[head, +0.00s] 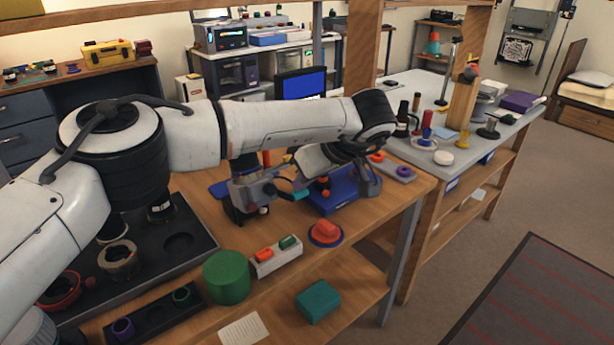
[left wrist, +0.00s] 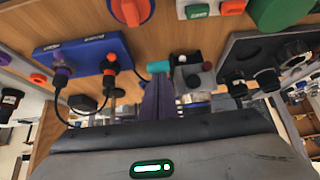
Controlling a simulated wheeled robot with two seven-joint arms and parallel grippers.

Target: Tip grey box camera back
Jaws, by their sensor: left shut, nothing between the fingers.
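The grey box camera (head: 246,192) stands on the wooden bench between the dark tray and a blue box, partly hidden by my left arm in the head view. In the left wrist view the grey box camera (left wrist: 188,82) shows small white, red and black round parts. My left gripper (left wrist: 158,82) is shut and empty, its fingers just left of the camera in that view. Whether they touch it I cannot tell. In the head view the left gripper (head: 278,186) is low beside the camera and partly hidden. My right gripper is not in view.
A blue box (head: 345,195) with cables stands to the right. A teal piece (left wrist: 158,66) lies close to the fingers. A dark tray (head: 205,240), green cylinder (head: 227,277), button box (head: 276,259) and red knob on a blue disc (head: 326,233) surround the spot.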

